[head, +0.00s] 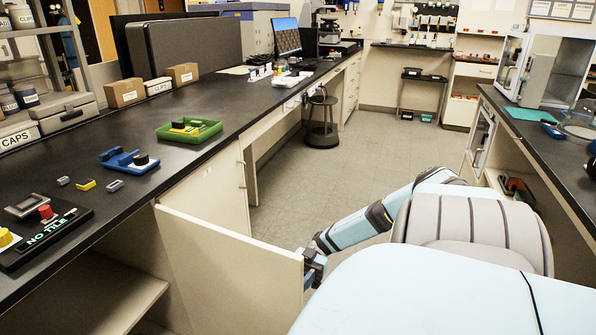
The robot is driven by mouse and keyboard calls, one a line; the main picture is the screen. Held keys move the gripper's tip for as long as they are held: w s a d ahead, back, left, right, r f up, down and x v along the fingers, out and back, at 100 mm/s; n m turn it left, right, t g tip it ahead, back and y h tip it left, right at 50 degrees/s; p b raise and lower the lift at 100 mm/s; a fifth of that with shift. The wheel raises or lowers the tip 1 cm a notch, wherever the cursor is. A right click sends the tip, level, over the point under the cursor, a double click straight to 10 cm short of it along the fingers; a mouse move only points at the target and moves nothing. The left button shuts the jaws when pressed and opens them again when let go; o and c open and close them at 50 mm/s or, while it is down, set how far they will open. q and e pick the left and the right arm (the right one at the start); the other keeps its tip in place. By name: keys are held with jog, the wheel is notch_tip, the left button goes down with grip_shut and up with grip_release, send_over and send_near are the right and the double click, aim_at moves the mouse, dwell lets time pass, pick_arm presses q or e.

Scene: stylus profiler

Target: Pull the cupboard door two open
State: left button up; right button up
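A cream cupboard door (225,275) under the left bench stands swung well out into the aisle. Behind it the open cupboard shows a bare shelf (100,300). No number shows on the door, so I cannot tell from a label that it is door two. My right gripper (308,268) is at the free outer edge of this door, near its upper corner. Its dark fingers are small and partly hidden, so I cannot tell whether they grip the edge or a handle. My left gripper is out of view.
The left bench top (190,163) holds a green tray (189,130), a blue fixture (128,159) and a "NO TILE" panel (42,230). A closed cupboard door (216,188) lies beyond. A stool (322,120) stands farther back. The aisle floor (330,180) is clear.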

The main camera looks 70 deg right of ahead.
jog(key=shift+d, duration=0.1)
pick_arm(q)
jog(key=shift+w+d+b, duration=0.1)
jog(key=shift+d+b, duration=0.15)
jog(key=shift+b, duration=0.85)
pick_arm(e)
jog(key=s+d, duration=0.1)
jog(key=d, duration=1.2)
jog(key=shift+d, duration=0.3)
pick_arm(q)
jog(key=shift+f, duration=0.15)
pick_arm(e)
jog(key=shift+s, duration=0.1)
